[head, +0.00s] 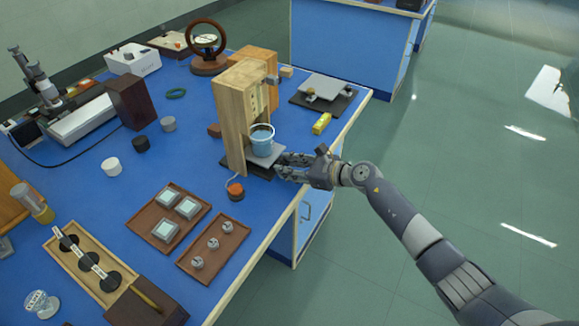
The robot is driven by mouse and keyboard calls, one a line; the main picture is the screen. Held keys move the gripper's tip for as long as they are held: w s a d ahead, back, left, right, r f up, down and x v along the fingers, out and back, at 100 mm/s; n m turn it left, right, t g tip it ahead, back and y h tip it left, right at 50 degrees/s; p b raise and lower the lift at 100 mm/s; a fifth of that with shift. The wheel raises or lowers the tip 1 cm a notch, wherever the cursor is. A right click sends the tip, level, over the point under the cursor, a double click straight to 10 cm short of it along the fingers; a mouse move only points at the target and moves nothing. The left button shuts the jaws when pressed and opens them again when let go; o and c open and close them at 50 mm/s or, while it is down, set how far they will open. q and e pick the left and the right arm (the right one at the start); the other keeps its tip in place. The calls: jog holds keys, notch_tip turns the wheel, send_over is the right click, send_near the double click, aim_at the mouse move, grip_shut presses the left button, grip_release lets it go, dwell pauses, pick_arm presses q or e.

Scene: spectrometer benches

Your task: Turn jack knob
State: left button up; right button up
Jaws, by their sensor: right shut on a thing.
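A small jack with a grey top plate (267,153) stands in the foot of an upright wooden frame (231,118). A light-blue bucket (262,143) sits upright on the plate. My right gripper (281,166) reaches in from the right, low beside the jack, and is shut on the jack's knob. The fingers hide the knob, so its angle cannot be seen. My left gripper is not in view.
Brown trays (213,243) lie nearer. The bench's right edge runs under my right arm; open floor lies beyond.

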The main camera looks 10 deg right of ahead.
jog(key=shift+w+d+f+m+g+y+b, duration=0.15)
jog(key=shift+f+m+g+y+b, duration=0.15)
jog(key=shift+m+g+b, duration=0.45)
jog(key=shift+r+m+b, duration=0.1)
jog(key=shift+m+b, duration=0.25)
jog(key=shift+b, duration=0.1)
jog(key=shift+r+y, duration=0.15)
jog(key=shift+y, duration=0.15)
jog(key=o, duration=1.1)
